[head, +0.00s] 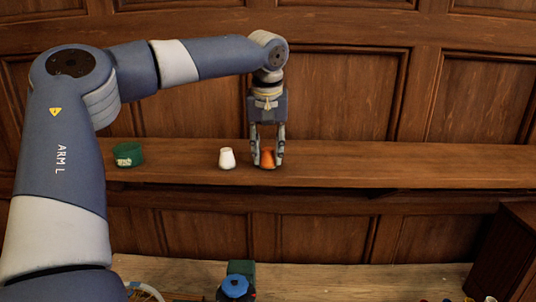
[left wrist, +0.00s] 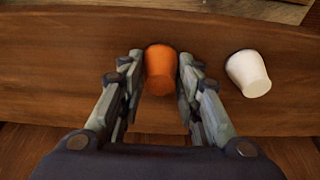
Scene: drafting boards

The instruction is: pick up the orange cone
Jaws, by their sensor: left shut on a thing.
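The orange cone (head: 267,159) is at the wooden shelf, with its narrow end up. My left gripper (head: 267,162) comes down over it from above, with a finger on each side, and is shut on it. In the left wrist view the orange cone (left wrist: 160,72) shows between the two fingers of the left gripper (left wrist: 160,80). I cannot tell whether the cone still touches the shelf. My right gripper is not in view.
A white cone (head: 227,158) stands close to the left of the orange one. A green container (head: 128,154) is farther left on the shelf (head: 400,167). The shelf is clear to the right. A wooden panelled wall (head: 345,95) rises behind. Blue and green items (head: 234,288) lie on a lower surface.

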